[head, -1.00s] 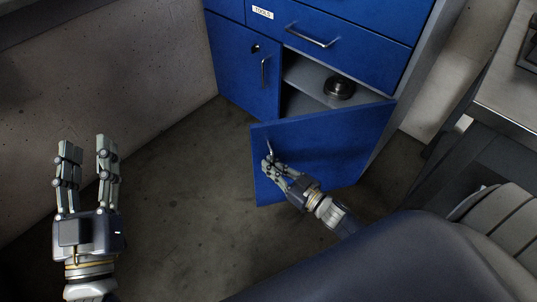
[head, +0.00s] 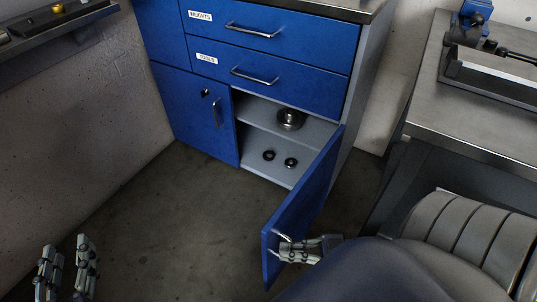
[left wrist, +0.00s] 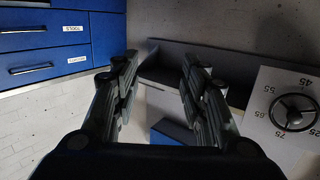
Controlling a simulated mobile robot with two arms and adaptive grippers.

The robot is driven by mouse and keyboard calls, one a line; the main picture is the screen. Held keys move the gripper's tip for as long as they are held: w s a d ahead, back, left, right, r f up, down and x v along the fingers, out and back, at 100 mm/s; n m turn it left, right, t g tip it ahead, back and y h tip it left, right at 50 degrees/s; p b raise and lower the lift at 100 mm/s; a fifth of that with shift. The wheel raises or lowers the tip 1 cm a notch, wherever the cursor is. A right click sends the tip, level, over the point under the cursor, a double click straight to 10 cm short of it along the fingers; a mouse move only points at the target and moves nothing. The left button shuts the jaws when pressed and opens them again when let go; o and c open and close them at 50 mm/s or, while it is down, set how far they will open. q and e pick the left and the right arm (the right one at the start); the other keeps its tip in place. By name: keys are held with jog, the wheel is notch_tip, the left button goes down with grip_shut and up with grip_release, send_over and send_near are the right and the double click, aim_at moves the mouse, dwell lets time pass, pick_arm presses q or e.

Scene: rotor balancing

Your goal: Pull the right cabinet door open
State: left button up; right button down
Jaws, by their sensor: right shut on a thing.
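The right cabinet door (head: 308,195) is blue and stands swung wide open, its free edge toward me in the head view. My right gripper (head: 290,247) is shut on the door's metal handle (head: 283,238) near that free edge. Behind the door, the blue cabinet (head: 177,110) shows a grey shelf with a dark metal rotor-like disc (head: 291,119) and two small dark round pieces (head: 280,159) below it. My left gripper (head: 67,262) is open and empty at the lower left, away from the cabinet. Its fingers also show apart in the left wrist view (left wrist: 160,75).
The left cabinet door (head: 195,115) and the drawers (head: 270,60) above are shut. A workbench (head: 430,90) with a vise stands at the right. The floor (head: 170,220) in front of the cabinet is clear.

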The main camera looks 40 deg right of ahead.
pick_arm(q)
jog(key=shift+w+d+r+t, duration=0.1)
jog(key=shift+r+t, duration=0.2)
jog(key=shift+r, duration=0.2)
jog(key=shift+w+d+r+t, duration=0.1)
jog(key=shift+r+t, duration=0.2)
jog(key=shift+r, duration=0.2)
pick_arm(e)
jog(key=shift+n+g+y, duration=0.5)
jog(key=shift+n+g, duration=0.2)
jog(key=shift+s+d, duration=0.3)
jog(key=shift+s, duration=0.3)
jog(key=shift+s+d, duration=0.35)
jog(key=shift+s, duration=0.3)
jog(key=shift+s+d, duration=0.3)
jog(key=shift+s, duration=0.3)
jog(key=c, duration=2)
grip_release()
jog(key=shift+o, duration=0.2)
jog(key=v, duration=1.2)
